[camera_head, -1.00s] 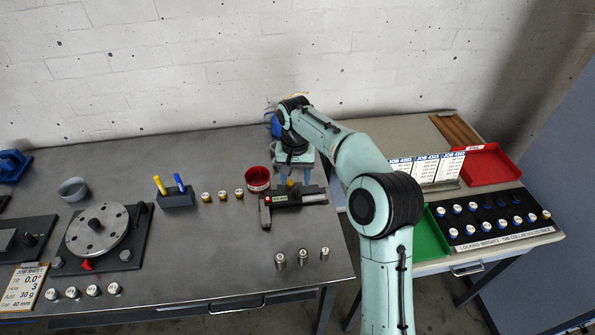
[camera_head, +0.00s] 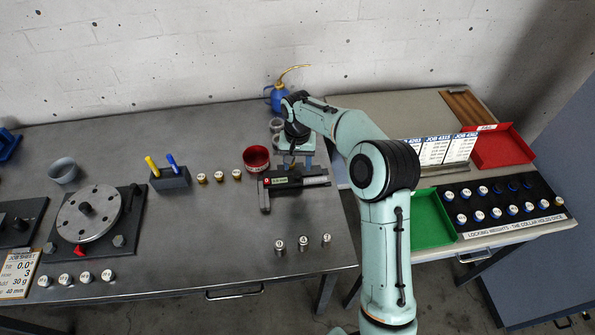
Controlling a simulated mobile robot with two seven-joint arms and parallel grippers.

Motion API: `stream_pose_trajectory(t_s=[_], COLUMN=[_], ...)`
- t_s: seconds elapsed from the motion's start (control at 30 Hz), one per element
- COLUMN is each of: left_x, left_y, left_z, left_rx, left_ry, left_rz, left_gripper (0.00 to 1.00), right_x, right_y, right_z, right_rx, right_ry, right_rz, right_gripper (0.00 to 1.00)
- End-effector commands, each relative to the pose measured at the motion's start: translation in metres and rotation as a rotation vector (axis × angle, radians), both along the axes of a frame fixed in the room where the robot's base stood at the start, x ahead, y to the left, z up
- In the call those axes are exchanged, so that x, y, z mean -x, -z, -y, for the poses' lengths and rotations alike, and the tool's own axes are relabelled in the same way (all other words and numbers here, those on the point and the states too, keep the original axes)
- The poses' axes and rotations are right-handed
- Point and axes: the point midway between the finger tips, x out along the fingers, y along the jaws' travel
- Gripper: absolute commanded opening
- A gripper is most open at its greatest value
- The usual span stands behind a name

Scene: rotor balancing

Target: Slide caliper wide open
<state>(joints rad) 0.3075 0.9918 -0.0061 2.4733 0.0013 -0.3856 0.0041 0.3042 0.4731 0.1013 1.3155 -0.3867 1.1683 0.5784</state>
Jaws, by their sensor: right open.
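The caliper (camera_head: 265,197) lies on the grey metal table, right of its middle. It is black, with a long bar running left to right, a jaw pointing toward the front at its left end, and a small red and green mark. My right gripper (camera_head: 296,162) is open, pointing down over the far side of the caliper bar. I cannot tell whether its fingers touch the caliper, and the arm hides part of the area behind it. My left gripper is not in view.
A red cup (camera_head: 257,159) stands just left of the gripper, and a blue oil can (camera_head: 279,98) behind it. Several small weights stand left and in front of the caliper. The rotor (camera_head: 89,213) is at left. A green tray (camera_head: 432,220) is at right.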

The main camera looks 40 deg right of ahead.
Motion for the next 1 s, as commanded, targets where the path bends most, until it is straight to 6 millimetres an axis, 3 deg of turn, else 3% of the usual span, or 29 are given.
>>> stream_pose_trajectory(t_s=[0.1,0.23,0.63,0.8,1.0], left_x=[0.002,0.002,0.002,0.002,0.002], left_y=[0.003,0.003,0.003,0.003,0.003], left_z=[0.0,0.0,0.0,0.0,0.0], left_rx=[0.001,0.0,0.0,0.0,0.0], left_ry=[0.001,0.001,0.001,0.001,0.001], left_rz=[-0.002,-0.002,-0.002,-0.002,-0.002], left_gripper=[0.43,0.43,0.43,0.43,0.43], right_x=[0.001,0.0,0.0,0.0,0.003], right_y=[0.021,0.034,0.04,0.04,0.039], right_z=[0.0,0.0,0.0,0.0,0.006], right_rx=[-0.001,0.0,0.0,0.0,0.001], right_ry=[0.0,-0.001,0.0,0.0,0.002], right_rz=[-0.002,0.0,0.001,0.001,0.002], right_gripper=[0.55,0.55,0.55,0.0,0.0])
